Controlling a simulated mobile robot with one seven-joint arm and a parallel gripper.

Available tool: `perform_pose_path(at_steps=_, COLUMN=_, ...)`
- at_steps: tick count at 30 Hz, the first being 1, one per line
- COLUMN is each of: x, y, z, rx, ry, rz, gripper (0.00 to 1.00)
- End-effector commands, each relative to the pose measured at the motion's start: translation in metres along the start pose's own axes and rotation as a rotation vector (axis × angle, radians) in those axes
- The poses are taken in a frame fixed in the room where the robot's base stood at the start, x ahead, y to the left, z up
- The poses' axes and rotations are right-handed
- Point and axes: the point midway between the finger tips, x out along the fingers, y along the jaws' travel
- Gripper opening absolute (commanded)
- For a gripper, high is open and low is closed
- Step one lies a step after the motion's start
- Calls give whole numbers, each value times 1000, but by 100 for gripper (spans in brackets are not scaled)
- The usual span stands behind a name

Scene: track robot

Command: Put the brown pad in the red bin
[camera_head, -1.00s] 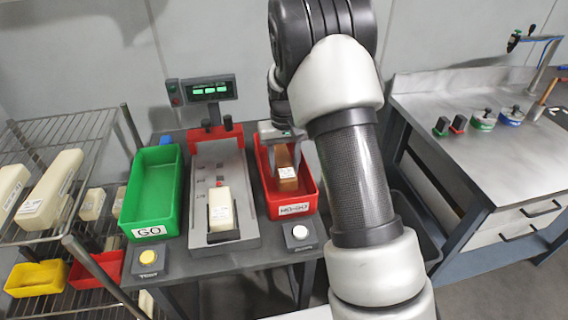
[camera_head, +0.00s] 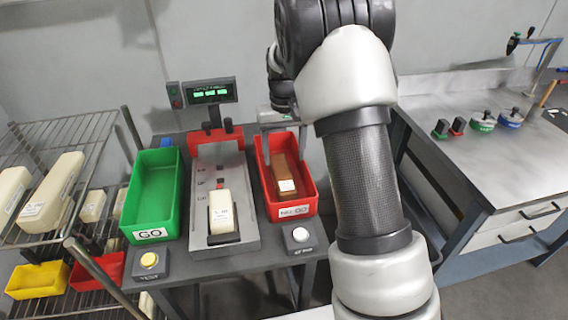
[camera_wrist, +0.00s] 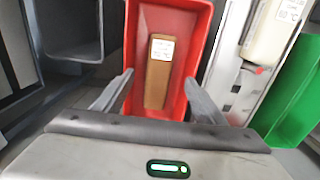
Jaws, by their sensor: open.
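The brown pad (camera_head: 283,174) lies inside the red bin (camera_head: 315,207), with a white label at its near end. In the wrist view the brown pad (camera_wrist: 156,84) rests on the floor of the red bin (camera_wrist: 205,8), apart from the bin's side walls. My gripper (camera_wrist: 157,85) is open and empty, with its two fingers spread to either side of the bin's back end. In the head view my gripper (camera_head: 278,128) is above the back of the red bin, partly hidden by my arm.
A green bin (camera_head: 153,195) stands at the left. Between the bins is a grey fixture (camera_head: 245,226) holding a cream block (camera_head: 220,211). A display (camera_head: 209,92) stands behind. A steel workbench (camera_head: 490,150) is at the right.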

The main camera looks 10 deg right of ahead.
Motion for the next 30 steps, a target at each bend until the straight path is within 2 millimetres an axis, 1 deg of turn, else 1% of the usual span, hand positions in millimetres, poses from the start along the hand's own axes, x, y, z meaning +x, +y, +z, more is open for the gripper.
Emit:
perform_pose_path(at_steps=1, x=-16, y=0, z=-1, rx=0, ry=5, rz=-1, gripper=65)
perform_pose_path(at_steps=6, x=-58, y=0, z=-1, rx=-1, ry=5, rz=0, gripper=65)
perform_pose_path(at_steps=9, x=-80, y=0, z=-1, rx=-1, ry=4, rz=0, gripper=65)
perform_pose_path(at_steps=13, x=-101, y=0, z=-1, rx=0, ry=2, rz=-1, gripper=65)
perform_pose_path(at_steps=15, x=-108, y=0, z=0, rx=0, ry=1, rz=-1, gripper=65)
perform_pose_path(at_steps=19, x=-115, y=0, z=0, rx=0, ry=0, rz=0, gripper=65)
perform_pose_path(at_steps=30, x=-118, y=0, z=0, rx=0, ry=1, rz=-1, gripper=65)
